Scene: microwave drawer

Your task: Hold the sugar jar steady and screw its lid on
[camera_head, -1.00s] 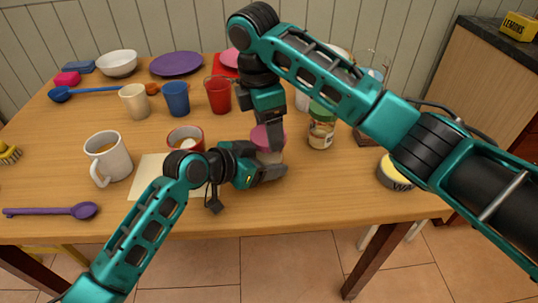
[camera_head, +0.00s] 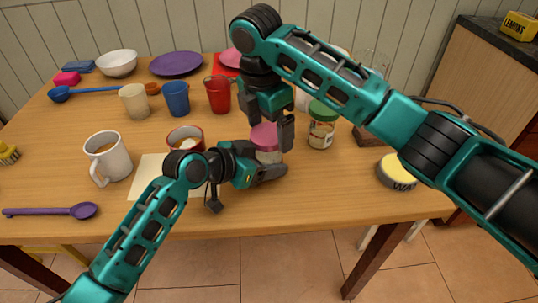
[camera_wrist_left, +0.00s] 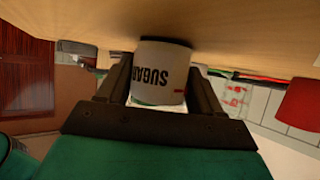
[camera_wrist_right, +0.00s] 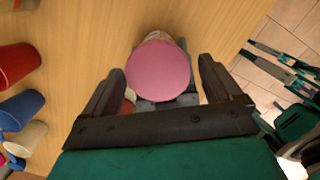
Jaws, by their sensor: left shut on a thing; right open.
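The sugar jar (camera_wrist_left: 160,72) is white with the word SUGAR on its side. It stands on the table with its pink lid (camera_wrist_right: 158,70) on top; whether the lid is threaded tight cannot be told. My left gripper (camera_head: 275,172) is shut on the jar's body from the side, one finger on each side in the left wrist view. My right gripper (camera_wrist_right: 160,80) points down above the jar, open, with its fingers apart on either side of the lid and not touching it. In the head view the lid (camera_head: 264,136) shows between the right fingers, and the left gripper hides part of the jar.
A green-lidded jar (camera_head: 321,125) stands close to the right of the sugar jar. A red and white mug (camera_head: 186,137) stands to the left. A yellow tin (camera_head: 396,172) sits near the right front. A white mug (camera_head: 108,158) and purple spoon (camera_head: 50,211) are at left.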

